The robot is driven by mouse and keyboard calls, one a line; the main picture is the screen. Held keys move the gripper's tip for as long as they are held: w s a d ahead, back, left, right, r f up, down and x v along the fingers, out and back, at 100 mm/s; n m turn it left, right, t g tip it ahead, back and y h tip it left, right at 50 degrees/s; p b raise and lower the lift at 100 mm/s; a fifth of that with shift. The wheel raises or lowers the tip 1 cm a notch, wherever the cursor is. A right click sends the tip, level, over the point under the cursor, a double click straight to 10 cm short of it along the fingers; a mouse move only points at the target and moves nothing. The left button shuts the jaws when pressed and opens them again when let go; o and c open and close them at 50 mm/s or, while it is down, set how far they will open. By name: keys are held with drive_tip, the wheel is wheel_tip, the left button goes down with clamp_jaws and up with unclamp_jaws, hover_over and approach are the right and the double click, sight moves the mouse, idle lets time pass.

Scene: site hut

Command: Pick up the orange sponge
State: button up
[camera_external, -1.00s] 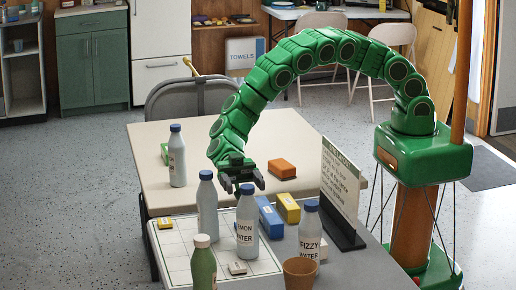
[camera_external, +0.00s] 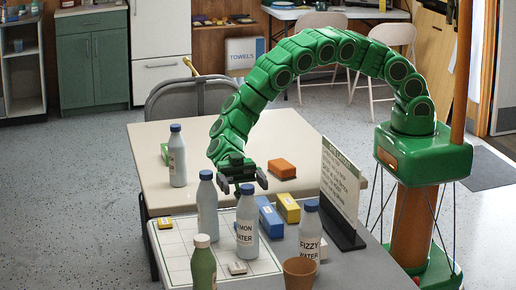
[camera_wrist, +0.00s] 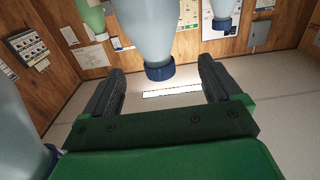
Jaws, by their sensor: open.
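An orange block (camera_external: 282,168), which looks like the sponge, lies on the beige table just right of my gripper and a little beyond it. My gripper (camera_external: 247,183) hangs above the table area behind the bottles, open and empty. In the wrist view my gripper (camera_wrist: 160,88) shows its two dark fingers spread apart. An inverted-looking bottle with a blue cap (camera_wrist: 160,70) shows between and beyond the fingers. The orange block is not visible in the wrist view.
Bottles crowd the near side: a lemon water bottle (camera_external: 247,228), a fizzy water bottle (camera_external: 310,232), a blue-grey bottle (camera_external: 207,208) and a green bottle (camera_external: 203,265). Blue (camera_external: 270,220) and yellow (camera_external: 288,208) blocks lie nearby. A sign (camera_external: 340,185) stands right. The beige table's left half is mostly clear.

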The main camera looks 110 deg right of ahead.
drive_tip(key=n+g+h, duration=0.1)
drive_tip(key=n+h, duration=0.1)
drive_tip(key=h, duration=1.2)
hover_over(281, 163)
drive_tip(key=d, duration=0.2)
wheel_tip(281, 163, down, 8)
drive_tip(key=shift+s+d+f, duration=0.15)
drive_tip(key=shift+f, duration=0.1)
drive_tip(key=shift+x, duration=1.35)
drive_tip(key=shift+w+a+f, duration=0.15)
drive_tip(key=shift+a+f, duration=0.15)
drive_tip(key=shift+f, duration=0.35)
drive_tip(key=shift+w+a+f, duration=0.1)
drive_tip(key=shift+a+f, duration=0.25)
drive_tip(key=shift+f, duration=0.3)
drive_tip(key=shift+x, duration=1.15)
